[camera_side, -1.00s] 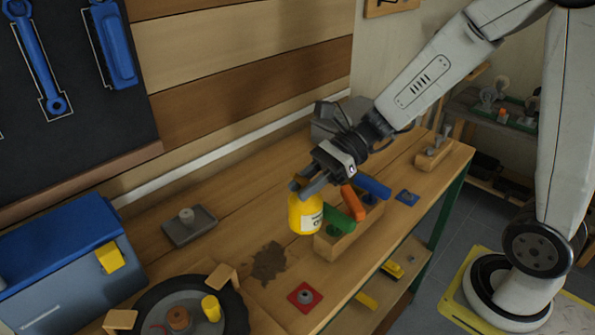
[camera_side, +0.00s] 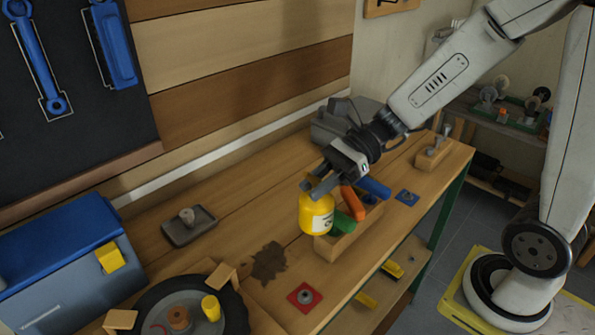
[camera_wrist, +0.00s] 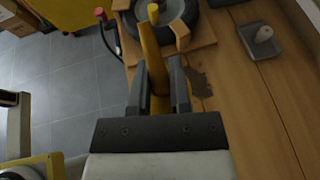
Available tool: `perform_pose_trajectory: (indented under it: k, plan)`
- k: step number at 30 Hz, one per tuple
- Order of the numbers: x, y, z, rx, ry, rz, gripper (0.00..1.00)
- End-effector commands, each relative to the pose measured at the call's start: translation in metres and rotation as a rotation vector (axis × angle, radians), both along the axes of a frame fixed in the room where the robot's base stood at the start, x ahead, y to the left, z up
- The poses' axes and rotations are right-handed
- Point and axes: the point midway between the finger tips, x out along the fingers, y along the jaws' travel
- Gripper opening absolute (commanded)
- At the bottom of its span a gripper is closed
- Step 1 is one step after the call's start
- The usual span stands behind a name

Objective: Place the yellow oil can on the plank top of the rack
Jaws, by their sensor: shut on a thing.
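The yellow oil can (camera_side: 316,218) has a pale label and hangs upright below my gripper (camera_side: 318,188), which is shut on its upper part. It appears in front of the green handle in the side view; I cannot tell whether its base touches anything. In the wrist view, a narrow yellow part of the can (camera_wrist: 158,82) is between the two fingers of my gripper (camera_wrist: 160,85). A low shelf unit (camera_side: 485,120) stands at the back right. I cannot tell for sure whether it is the rack.
A wooden tool box (camera_side: 338,245) with green, orange and blue handles is beside the can. The workbench (camera_side: 235,235) also holds a grey tray (camera_side: 188,232), a red plate (camera_side: 304,296), a tyre (camera_side: 238,310) and a blue toolbox (camera_side: 55,255). Bench around the dark stain is clear.

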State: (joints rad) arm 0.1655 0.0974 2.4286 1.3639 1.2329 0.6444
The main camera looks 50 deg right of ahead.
Motion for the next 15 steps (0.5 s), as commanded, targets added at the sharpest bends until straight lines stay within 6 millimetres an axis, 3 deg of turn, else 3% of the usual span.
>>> perform_pose_trajectory:
  k: [8,15]
  plan:
    - [0.007,-0.014,0.000,-0.001,-0.001,-0.056,0.00]
    - [0.022,-0.054,0.001,0.000,-0.004,-0.207,0.00]
